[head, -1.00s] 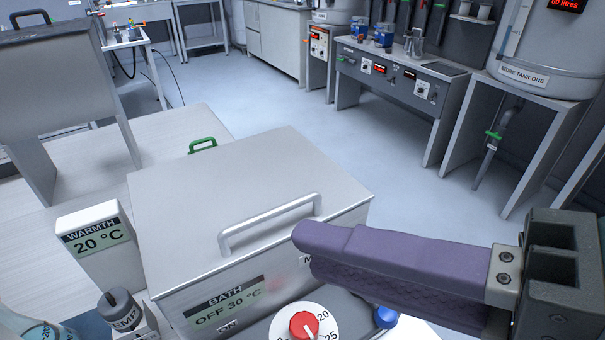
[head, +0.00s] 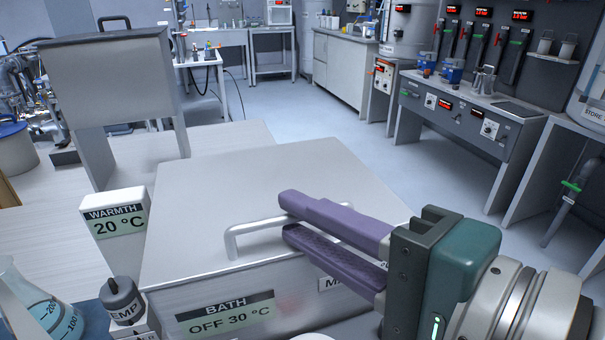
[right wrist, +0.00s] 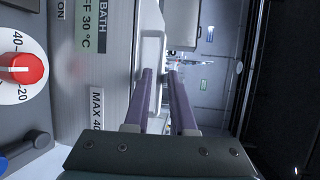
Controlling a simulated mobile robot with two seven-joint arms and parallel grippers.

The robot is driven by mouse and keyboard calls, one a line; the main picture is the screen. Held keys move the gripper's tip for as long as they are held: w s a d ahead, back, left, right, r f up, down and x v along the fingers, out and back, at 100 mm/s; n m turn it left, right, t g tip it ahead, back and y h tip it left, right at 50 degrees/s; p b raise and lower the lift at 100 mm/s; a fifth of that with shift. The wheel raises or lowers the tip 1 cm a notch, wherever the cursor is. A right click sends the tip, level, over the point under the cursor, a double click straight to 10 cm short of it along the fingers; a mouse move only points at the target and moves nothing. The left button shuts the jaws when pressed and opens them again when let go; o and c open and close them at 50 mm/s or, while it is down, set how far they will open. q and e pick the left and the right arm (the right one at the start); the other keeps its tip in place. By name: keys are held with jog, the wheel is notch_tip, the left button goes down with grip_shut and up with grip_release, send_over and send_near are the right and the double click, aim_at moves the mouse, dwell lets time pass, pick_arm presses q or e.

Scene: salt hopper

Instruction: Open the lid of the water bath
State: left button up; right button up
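The water bath (head: 300,295) is a steel box at the lower middle of the head view, with a label reading "BATH OFF 30 °C". Its flat grey lid (head: 250,180) lies shut. A bar handle (head: 262,226) stands at the lid's front edge, its right part hidden by my fingers. My right gripper (head: 287,217) has purple fingers, apart, one above and one below the bar's line in the head view. In the right wrist view a gap shows between the fingers (right wrist: 160,85), with the pale handle (right wrist: 151,52) near the tips. Contact cannot be told. My left gripper is out of view.
A "WARMTH 20 °C" display (head: 115,222) stands left of the bath. A red knob (right wrist: 22,69) shows beside the bath. A larger steel hopper (head: 105,75) stands behind.

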jog(key=shift+w+a, duration=0.15)
grip_shut()
dwell(1.4)
